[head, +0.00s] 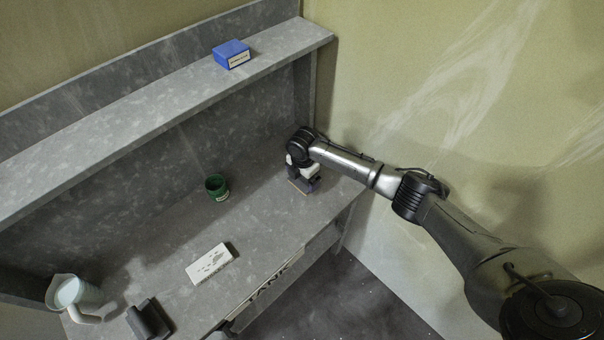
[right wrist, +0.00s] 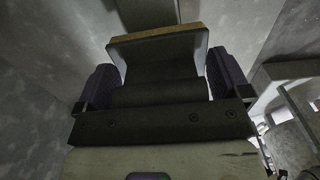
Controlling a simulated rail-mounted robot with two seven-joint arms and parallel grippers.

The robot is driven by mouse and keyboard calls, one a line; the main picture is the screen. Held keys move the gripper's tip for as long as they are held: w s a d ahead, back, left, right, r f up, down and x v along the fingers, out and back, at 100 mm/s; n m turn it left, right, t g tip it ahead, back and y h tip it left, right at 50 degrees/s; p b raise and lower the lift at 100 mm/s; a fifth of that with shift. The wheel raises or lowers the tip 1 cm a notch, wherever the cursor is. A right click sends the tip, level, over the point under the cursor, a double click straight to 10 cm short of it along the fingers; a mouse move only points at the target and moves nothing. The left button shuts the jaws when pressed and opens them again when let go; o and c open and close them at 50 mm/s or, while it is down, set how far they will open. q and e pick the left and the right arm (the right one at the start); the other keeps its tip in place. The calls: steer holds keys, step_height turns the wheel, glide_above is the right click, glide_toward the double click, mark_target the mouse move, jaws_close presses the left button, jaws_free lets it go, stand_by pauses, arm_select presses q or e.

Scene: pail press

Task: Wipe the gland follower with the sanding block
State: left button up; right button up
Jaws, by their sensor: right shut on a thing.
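My right gripper (head: 304,184) is low over the right end of the grey bench, shut on a dark block with a tan underside, which looks like the sanding block (right wrist: 155,72). In the right wrist view the block sits between the two purplish finger pads, its tan edge (right wrist: 157,37) facing away from the wrist. I cannot tell whether it touches the bench. A flat white block with dark smudges (head: 210,264) lies near the bench's front; it may be the gland follower, but I cannot be sure. My left gripper is not in view.
A green cup (head: 217,188) stands mid-bench. A pale jug (head: 75,294) and a dark object (head: 148,319) are at the left end. A blue box (head: 231,54) sits on the upper shelf (head: 165,95). The bench between cup and right gripper is clear.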

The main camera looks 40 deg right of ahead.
steer(key=r+p, duration=0.1)
steer(key=d+r+p, duration=0.1)
steer(key=r, duration=0.1)
steer(key=shift+w+r, duration=0.1)
steer(key=shift+r, duration=0.2)
steer(key=shift+a+r+p, duration=0.1)
steer(key=shift+r+p, duration=0.5)
steer(key=shift+p, duration=0.25)
steer(key=shift+r+p, duration=1.25)
steer(key=shift+p, duration=0.1)
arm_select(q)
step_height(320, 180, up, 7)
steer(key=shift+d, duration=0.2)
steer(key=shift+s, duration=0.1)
